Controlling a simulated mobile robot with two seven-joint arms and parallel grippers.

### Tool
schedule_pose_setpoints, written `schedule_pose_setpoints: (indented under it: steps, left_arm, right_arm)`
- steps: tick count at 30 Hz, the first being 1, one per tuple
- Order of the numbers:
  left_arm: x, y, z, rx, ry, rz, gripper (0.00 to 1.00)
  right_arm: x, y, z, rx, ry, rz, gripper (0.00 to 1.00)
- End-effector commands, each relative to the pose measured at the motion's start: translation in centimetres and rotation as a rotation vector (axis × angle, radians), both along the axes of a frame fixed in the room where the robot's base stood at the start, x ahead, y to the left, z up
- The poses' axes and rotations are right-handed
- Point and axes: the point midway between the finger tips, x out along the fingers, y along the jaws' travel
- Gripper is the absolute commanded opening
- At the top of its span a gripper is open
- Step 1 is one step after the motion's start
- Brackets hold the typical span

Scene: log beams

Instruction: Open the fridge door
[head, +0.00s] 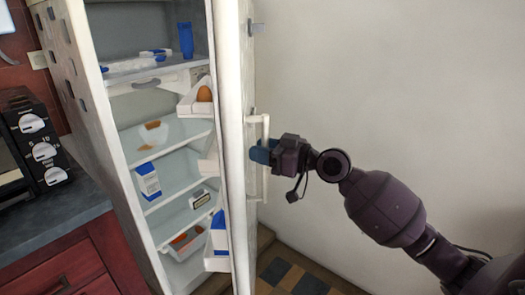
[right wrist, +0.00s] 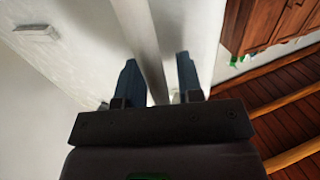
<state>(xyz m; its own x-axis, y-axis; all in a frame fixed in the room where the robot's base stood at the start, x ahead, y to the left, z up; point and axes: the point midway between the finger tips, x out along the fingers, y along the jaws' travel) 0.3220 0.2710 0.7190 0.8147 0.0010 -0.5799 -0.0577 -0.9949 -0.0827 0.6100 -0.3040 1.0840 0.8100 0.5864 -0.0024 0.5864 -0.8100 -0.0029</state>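The white fridge (head: 92,120) stands at the left in the head view, with its shelves showing. Its door (head: 232,120) is swung open and seen nearly edge-on. A pale vertical handle (head: 266,128) is on the door's outer face. My right gripper (head: 259,152) is at this handle, its blue fingers level with the bar's middle. In the right wrist view, the handle bar (right wrist: 143,35) runs between the two fingers of my right gripper (right wrist: 158,75). The fingers are apart, with a gap showing at the right of the bar. My left gripper is not in view.
Door shelves hold an egg-like item (head: 204,94) and a blue-and-white carton (head: 219,232). A dark counter (head: 50,215) over red cabinets is left of the fridge. A bare pale wall (head: 390,80) is at the right, behind my right arm.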

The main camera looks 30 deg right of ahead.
Motion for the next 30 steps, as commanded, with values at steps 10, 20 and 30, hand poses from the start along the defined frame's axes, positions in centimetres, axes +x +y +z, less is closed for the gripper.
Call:
schedule_pose_setpoints:
  steps: [10,20,30]
  left_arm:
    - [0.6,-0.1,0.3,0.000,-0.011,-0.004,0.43]
    - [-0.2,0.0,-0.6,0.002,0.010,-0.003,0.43]
    - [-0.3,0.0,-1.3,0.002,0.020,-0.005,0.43]
  right_arm:
    - [0.0,-0.1,0.2,0.000,-0.003,-0.001,0.31]
    - [-2.7,-2.0,-0.3,-0.002,0.004,0.000,0.31]
    - [-7.1,-4.8,-0.4,0.002,0.011,0.007,0.81]
